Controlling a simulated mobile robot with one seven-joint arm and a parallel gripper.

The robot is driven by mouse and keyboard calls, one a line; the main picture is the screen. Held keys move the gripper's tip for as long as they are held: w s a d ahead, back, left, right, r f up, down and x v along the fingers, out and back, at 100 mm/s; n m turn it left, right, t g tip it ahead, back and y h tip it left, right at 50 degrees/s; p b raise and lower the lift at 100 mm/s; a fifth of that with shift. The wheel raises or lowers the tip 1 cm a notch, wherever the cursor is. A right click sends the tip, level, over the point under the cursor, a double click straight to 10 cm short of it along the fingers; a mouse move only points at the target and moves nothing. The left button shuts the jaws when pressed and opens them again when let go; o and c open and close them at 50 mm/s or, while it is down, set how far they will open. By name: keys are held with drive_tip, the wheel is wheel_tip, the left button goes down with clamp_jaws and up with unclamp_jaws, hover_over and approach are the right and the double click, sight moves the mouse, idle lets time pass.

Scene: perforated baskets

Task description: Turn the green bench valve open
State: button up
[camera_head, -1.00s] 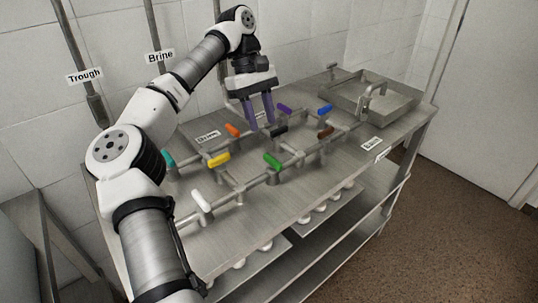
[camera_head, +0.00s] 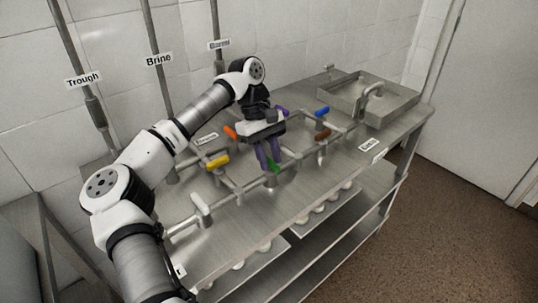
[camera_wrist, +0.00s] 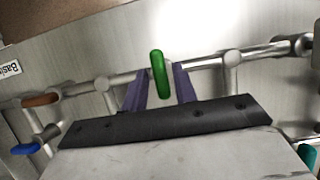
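The green valve handle (camera_head: 273,166) sits on the pipework along the front of the steel bench, partly hidden by my gripper in the head view. My gripper (camera_head: 267,162) points down at it with two purple fingers. In the wrist view the green handle (camera_wrist: 159,73) stands between the two fingers, one on each side. A gap shows between the handle and each finger, so the gripper is open. The handle lies across the pipe in that view.
Nearby handles are yellow (camera_head: 217,161), orange (camera_head: 230,132), purple (camera_head: 282,111), brown (camera_head: 322,135), blue (camera_head: 322,111) and white (camera_head: 200,202). A steel sink (camera_head: 382,101) is at the right end of the bench. Labelled pipes such as Brine (camera_head: 159,60) run up the wall.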

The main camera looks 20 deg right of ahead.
clamp_jaws()
drive_tip(key=shift+n, duration=0.3)
drive_tip(key=shift+a+f+n+t+h+b, duration=0.15)
drive_tip(key=shift+n+t+h+b, duration=0.2)
drive_tip(key=shift+n+b, duration=0.55)
drive_tip(key=n+b, duration=0.2)
drive_tip(key=n+t+h+b, duration=0.1)
drive_tip(key=n+b, duration=0.1)
drive_tip(key=n, duration=0.1)
drive_tip(key=shift+s+t+h, duration=0.1)
drive_tip(key=shift+t+h, duration=0.15)
drive_tip(key=n+t+b, duration=0.1)
drive_tip(key=n+b, duration=0.3)
drive_tip(key=n, duration=0.1)
drive_tip(key=shift+s+a+n+t+h, duration=0.1)
drive_tip(key=shift+s+n+t+h, duration=0.05)
drive_tip(key=shift+n+t+h, duration=0.2)
drive_tip(key=n+t+b, duration=0.2)
drive_tip(key=n+b, duration=0.1)
drive_tip(key=n, duration=0.1)
drive_tip(key=shift+s+n, duration=0.1)
drive_tip(key=shift+n, duration=0.25)
drive_tip(key=shift+b, duration=0.3)
drive_tip(key=shift+o, duration=1.3)
unclamp_jaws()
